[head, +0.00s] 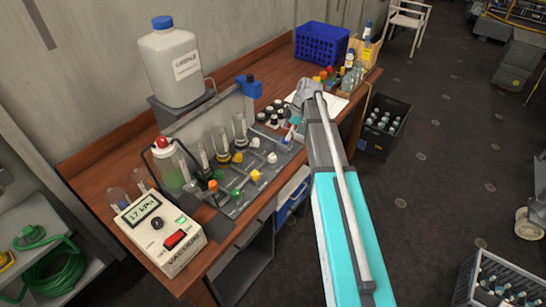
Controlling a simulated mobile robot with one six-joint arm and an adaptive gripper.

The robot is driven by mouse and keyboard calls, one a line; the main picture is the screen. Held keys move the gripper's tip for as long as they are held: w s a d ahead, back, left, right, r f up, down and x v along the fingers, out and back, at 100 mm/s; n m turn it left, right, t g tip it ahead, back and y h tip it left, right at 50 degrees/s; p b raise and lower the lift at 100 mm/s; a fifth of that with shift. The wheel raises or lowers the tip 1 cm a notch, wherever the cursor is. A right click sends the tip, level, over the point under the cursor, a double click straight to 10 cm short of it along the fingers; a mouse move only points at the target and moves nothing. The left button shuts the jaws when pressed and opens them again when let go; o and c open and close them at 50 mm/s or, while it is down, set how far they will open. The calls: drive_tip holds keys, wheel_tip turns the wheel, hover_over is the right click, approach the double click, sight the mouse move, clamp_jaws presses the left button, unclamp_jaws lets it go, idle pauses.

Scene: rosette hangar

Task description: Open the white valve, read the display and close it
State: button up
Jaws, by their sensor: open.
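A grey valve panel (232,207) with glass tubes lies on the wooden bench. Other knobs are orange, green and yellow. The display (145,209) on the white vacuum box appears to read 17 kPa.
A large white jug (172,62) stands behind the panel, and a green-filled bottle (170,168) at its left end. A black crate (385,127) stands on the floor.

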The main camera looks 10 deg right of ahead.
sight(273, 156)
drive_tip(key=shift+b+x, duration=5.9)
drive_tip(key=shift+x, duration=0.7)
drive_tip(key=shift+f, duration=0.1)
clamp_jaws()
